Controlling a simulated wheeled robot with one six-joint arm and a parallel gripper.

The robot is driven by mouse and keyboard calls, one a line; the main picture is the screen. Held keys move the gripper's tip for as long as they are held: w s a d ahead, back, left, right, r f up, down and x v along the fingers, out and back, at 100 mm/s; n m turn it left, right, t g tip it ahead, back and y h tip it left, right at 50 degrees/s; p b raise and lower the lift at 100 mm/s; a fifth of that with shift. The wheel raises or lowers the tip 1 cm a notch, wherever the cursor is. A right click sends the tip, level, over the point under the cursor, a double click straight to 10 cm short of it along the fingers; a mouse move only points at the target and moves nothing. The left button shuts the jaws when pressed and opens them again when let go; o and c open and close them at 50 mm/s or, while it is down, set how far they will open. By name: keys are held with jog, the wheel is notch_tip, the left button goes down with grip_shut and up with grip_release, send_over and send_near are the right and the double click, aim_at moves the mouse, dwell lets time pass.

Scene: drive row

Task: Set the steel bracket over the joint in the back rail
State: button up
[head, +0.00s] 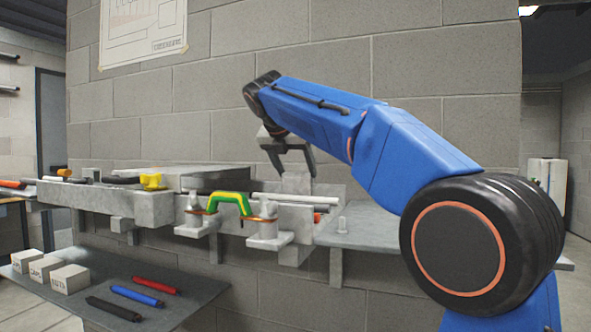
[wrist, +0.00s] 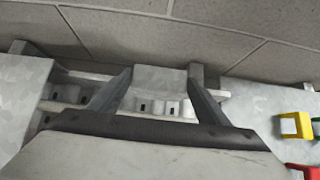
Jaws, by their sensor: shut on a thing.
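The steel bracket (head: 297,183) is a plain grey block between the fingers of my gripper (head: 295,172). In the wrist view, the bracket (wrist: 160,80) sits between the two dark fingers of my gripper (wrist: 158,98), which are shut on it. The back rail (head: 335,190) runs along the wall behind the bench, just under the bracket in the head view. In the wrist view, a pale rail with dark slots (wrist: 68,95) shows behind and beside the fingers. The joint is hidden or too small to tell. I cannot tell whether the bracket touches the rail.
A green and yellow arch (head: 230,203) stands left of my gripper, near a pale rod (head: 295,199). A yellow block (head: 152,181) is farther left. A lower shelf (head: 195,290) holds white blocks (head: 70,278) and several coloured sticks. The block wall (head: 240,130) stands close behind.

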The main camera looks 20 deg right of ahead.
jog(key=shift+f, duration=0.6)
jog(key=o, duration=1.3)
jog(key=shift+c, duration=0.2)
jog(key=shift+r, duration=0.15)
jog(key=shift+r, duration=0.25)
jog(key=v, duration=1.2)
jog(key=shift+r, duration=0.15)
jog(key=shift+s, duration=0.1)
